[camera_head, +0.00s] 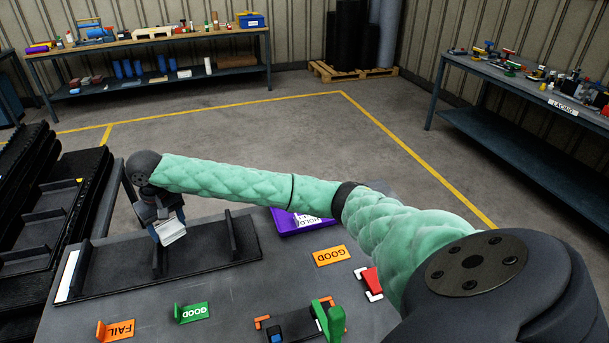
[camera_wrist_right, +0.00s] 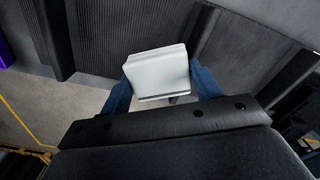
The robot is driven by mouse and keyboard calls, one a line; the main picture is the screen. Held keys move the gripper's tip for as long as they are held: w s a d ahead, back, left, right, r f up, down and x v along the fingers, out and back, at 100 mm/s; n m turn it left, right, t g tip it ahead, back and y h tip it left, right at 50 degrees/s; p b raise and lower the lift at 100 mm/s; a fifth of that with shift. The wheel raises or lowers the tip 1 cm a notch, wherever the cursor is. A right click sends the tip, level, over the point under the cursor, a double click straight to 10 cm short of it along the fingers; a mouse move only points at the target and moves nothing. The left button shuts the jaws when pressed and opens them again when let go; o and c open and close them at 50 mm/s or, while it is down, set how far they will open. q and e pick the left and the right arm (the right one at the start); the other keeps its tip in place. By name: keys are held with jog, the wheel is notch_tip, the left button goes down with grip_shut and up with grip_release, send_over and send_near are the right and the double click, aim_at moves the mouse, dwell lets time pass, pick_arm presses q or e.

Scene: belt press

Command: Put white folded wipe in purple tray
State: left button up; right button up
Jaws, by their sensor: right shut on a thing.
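The white folded wipe (camera_head: 172,231) is between the fingers of my right gripper (camera_head: 166,222), above the black divided rack on the table. It also shows in the right wrist view (camera_wrist_right: 157,72), held between two blue fingers (camera_wrist_right: 160,92). My right gripper is shut on it. The purple tray (camera_head: 300,222) lies on the table to the right of the rack, partly hidden behind my green-sleeved right arm. It carries a white label. A purple edge also shows at the left of the wrist view (camera_wrist_right: 4,52). My left gripper is not in view.
The black rack (camera_head: 110,280) has upright dividers (camera_head: 234,235) near the gripper. Black belts (camera_head: 60,200) stand at the left.

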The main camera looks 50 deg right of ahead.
jog(key=shift+w+d+f, duration=0.15)
jog(key=shift+d+f, duration=0.1)
jog(key=shift+d, duration=0.1)
jog(key=shift+s, duration=0.2)
